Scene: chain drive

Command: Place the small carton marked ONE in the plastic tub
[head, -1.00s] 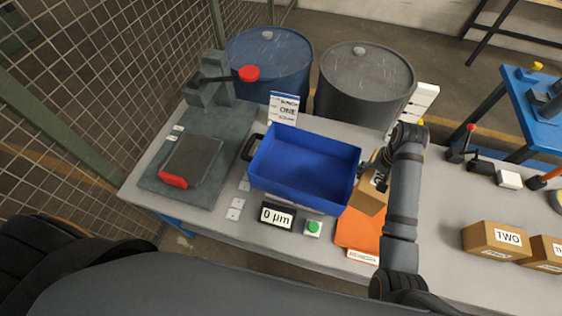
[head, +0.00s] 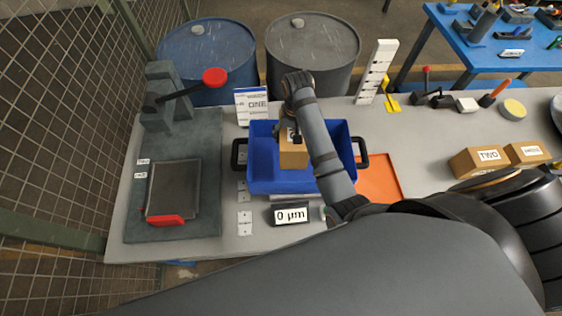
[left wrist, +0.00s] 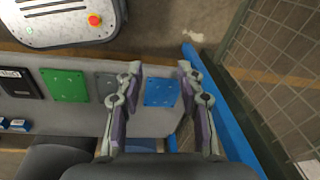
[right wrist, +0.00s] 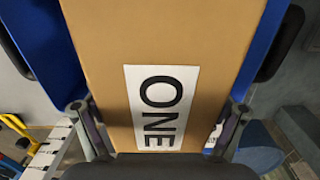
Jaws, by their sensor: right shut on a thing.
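The small carton marked ONE (head: 292,156) is brown cardboard with a white label; its label reads ONE in the right wrist view (right wrist: 160,108). My right gripper (right wrist: 160,125) is shut on the carton, one finger at each side. In the head view my right arm partly hides the gripper and carton. The carton is over the blue plastic tub (head: 270,186), inside its outline; I cannot tell whether it touches the floor of the tub. My left gripper (left wrist: 158,75) is open and empty in the left wrist view, away from the tub, and is not seen in the head view.
Cartons TWO (head: 480,162) and another (head: 527,153) stand at the right. A 0 µm display (head: 291,215) is before the tub, an orange mat (head: 380,178) right of it. A stand with a red knob (head: 214,77) is left. Two drums stand behind the table.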

